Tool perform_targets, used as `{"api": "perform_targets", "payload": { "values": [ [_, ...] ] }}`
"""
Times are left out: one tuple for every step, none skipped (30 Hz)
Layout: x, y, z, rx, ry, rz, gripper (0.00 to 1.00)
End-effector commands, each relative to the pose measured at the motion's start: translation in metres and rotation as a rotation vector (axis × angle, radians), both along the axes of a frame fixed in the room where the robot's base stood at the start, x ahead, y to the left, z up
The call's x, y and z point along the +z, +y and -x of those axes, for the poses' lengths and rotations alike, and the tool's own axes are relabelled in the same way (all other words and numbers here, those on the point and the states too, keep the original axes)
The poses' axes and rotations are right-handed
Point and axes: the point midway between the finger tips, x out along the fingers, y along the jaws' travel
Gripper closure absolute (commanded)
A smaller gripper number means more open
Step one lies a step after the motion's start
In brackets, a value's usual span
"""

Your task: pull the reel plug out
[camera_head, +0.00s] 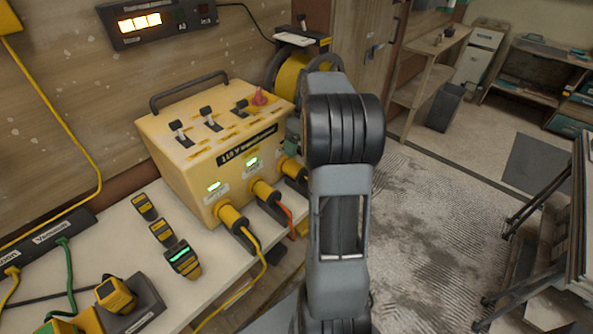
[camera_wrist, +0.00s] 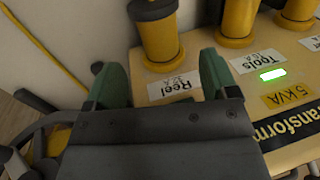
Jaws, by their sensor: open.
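The yellow transformer box (camera_head: 205,140) stands on the bench, with a row of yellow plugs in its front. The reel plug (camera_wrist: 156,35) sits in the socket labelled "Reel" in the wrist view, and appears seated. In the head view it is the rightmost plug (camera_head: 291,167), partly hidden by my arm. My gripper (camera_wrist: 161,66) is open, its green fingers to either side of the plug's base in the picture, with gaps showing. I cannot tell how deep the fingers reach. In the head view my arm hides most of the gripper.
The tools plug (camera_wrist: 237,22) is beside the reel plug, with a lit green lamp. Another plug (camera_head: 230,216) is at the box's left end. A yellow cable reel (camera_head: 290,74) stands behind the box. Cables hang over the bench edge. Plastered floor (camera_head: 425,215) lies to the right.

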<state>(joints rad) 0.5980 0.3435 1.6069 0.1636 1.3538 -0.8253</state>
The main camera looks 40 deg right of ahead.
Motion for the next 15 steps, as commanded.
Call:
{"api": "perform_targets", "payload": {
  "values": [
    [-0.012,0.001,0.000,0.000,0.004,-0.002,0.20],
    [-0.018,0.001,0.001,0.000,0.004,-0.002,0.20],
    [-0.025,0.002,0.001,0.001,0.003,-0.002,0.20],
    [-0.031,0.004,0.001,0.000,0.002,-0.002,0.20],
    [-0.036,0.005,0.001,0.000,0.002,-0.003,0.20],
    [-0.043,0.007,0.001,0.001,0.003,-0.002,0.20],
    [-0.048,0.008,0.001,0.000,0.002,-0.002,0.20],
    [-0.053,0.009,0.002,0.000,0.002,-0.002,0.20],
    [-0.059,0.010,0.002,0.000,0.002,-0.002,0.20],
    [-0.062,0.011,0.002,0.000,0.001,-0.001,0.20],
    [-0.066,0.012,0.002,0.000,0.002,-0.001,0.20],
    [-0.071,0.013,0.002,-0.001,0.001,-0.001,0.20],
    [-0.074,0.014,0.002,-0.001,0.002,-0.001,0.20],
    [-0.077,0.014,0.002,-0.001,0.001,-0.001,0.20],
    [-0.080,0.015,0.002,-0.001,0.001,0.000,0.20]
  ]
}}
